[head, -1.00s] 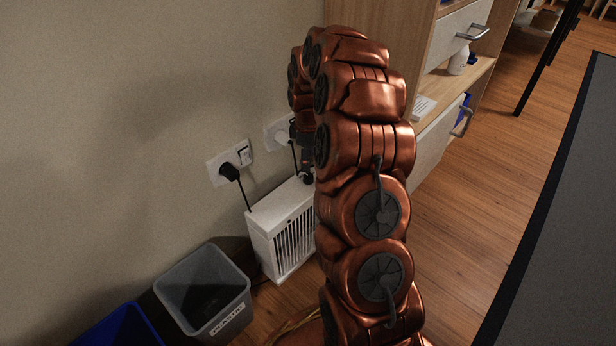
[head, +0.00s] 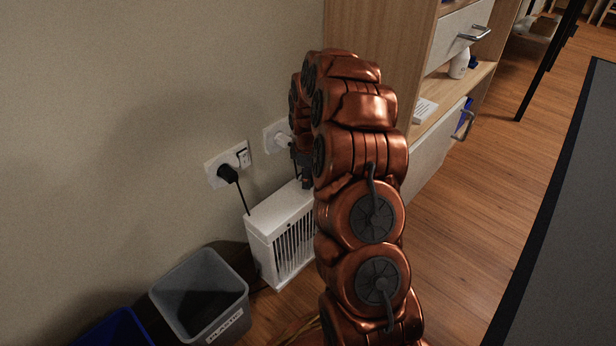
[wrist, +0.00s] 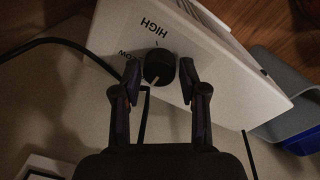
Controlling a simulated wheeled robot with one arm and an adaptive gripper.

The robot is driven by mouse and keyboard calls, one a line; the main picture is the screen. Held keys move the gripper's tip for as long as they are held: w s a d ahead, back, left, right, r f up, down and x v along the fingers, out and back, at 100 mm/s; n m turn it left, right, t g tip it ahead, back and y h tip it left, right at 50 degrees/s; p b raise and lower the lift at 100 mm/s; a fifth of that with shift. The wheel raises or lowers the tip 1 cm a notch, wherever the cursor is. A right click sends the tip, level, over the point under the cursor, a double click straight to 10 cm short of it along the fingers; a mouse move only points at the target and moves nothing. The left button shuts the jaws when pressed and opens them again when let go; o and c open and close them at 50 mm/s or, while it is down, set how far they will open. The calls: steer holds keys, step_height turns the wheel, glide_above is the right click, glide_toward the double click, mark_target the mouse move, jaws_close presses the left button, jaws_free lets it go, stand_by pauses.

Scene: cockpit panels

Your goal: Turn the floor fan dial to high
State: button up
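The white floor fan (head: 281,232) stands against the wall, its slatted front facing right. In the wrist view its white top panel (wrist: 205,62) carries a round black dial (wrist: 159,67) with a pale pointer mark toward the lower left. The HIGH label (wrist: 155,26) is printed above the dial and the LOW label (wrist: 130,57) to its left, partly covered by a finger. My gripper (wrist: 160,78) has one finger on each side of the dial, very close to it, with slim gaps showing. In the head view my arm hides most of the gripper and the dial.
Wall sockets (head: 228,165) with plugs and dark cables are above the fan. A grey bin (head: 203,295) labelled PLASTIC and a blue bin (head: 115,328) stand left of it. A wooden cabinet (head: 385,35) is behind my arm. A dark tabletop (head: 575,210) lies at right.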

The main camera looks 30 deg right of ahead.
jaws_close()
